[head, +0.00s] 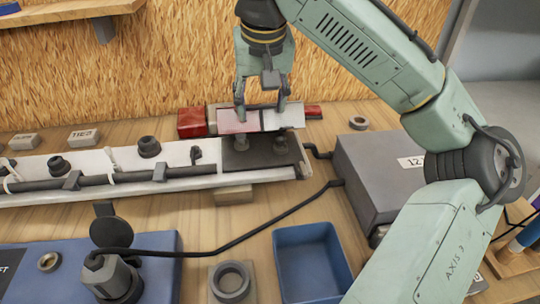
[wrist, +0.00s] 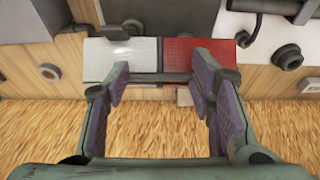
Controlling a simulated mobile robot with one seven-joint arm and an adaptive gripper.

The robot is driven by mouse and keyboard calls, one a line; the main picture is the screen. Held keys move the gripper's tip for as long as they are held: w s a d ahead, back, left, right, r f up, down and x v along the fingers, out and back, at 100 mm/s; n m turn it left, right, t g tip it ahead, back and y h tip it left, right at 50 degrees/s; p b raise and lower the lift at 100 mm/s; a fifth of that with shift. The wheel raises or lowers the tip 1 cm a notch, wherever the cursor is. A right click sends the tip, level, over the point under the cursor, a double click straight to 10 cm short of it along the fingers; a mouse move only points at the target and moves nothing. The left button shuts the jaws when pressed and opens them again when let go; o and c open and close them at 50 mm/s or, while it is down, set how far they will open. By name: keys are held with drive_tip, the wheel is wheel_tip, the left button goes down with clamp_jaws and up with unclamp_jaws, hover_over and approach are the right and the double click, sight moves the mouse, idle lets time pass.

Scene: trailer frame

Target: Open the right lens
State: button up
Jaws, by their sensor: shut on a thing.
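My gripper (head: 261,112) points down at the far right end of the white trailer frame (head: 110,158). Its two fingers are spread along a red-and-white lens (head: 226,122) and hold it. In the head view the lens stands tilted behind the dark end plate (head: 255,157). In the wrist view my gripper (wrist: 160,82) straddles the lens's near edge. The lens's white half (wrist: 108,58) is left there and its red half (wrist: 195,54) right. A red piece (head: 191,122) shows beyond the left finger. The exact finger contact is partly hidden.
A grey box (head: 378,165) with a cable stands right of the frame. A blue tray (head: 310,262), a ring on a block (head: 230,282) and a blue case (head: 150,262) are in front. The wood-chip wall (head: 100,80) is close behind.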

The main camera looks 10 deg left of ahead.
drive_tip(key=shift+r, duration=0.1)
drive_tip(key=shift+w+a+r, duration=0.25)
drive_tip(key=shift+w+r, duration=0.1)
drive_tip(key=shift+w, duration=0.2)
drive_tip(key=shift+w+a+r, duration=0.2)
drive_tip(key=shift+w+r, duration=0.15)
drive_tip(key=shift+w, duration=0.25)
drive_tip(key=shift+w+a+r, duration=0.25)
drive_tip(key=shift+w+r, duration=0.1)
drive_tip(key=shift+w, duration=0.2)
drive_tip(key=shift+w, duration=0.15)
drive_tip(key=shift+w+a+r, duration=0.15)
drive_tip(key=shift+w+a, duration=0.15)
drive_tip(key=shift+w, duration=0.3)
drive_tip(key=shift+w+a+r, duration=0.15)
drive_tip(key=shift+w+a, duration=0.1)
drive_tip(key=shift+w, duration=0.4)
drive_tip(key=shift+w+a+r, duration=0.15)
drive_tip(key=shift+w+a, duration=0.15)
drive_tip(key=shift+w, duration=0.3)
drive_tip(key=shift+w+a+f, duration=0.1)
drive_tip(key=shift+w+a, duration=0.15)
drive_tip(key=shift+w, duration=0.4)
drive_tip(key=shift+w+a+f, duration=0.1)
drive_tip(key=shift+w+a, duration=0.2)
drive_tip(key=shift+w, duration=0.4)
drive_tip(key=shift+w+a+f, duration=0.1)
drive_tip(key=shift+w+a, duration=0.15)
drive_tip(key=shift+w, duration=0.4)
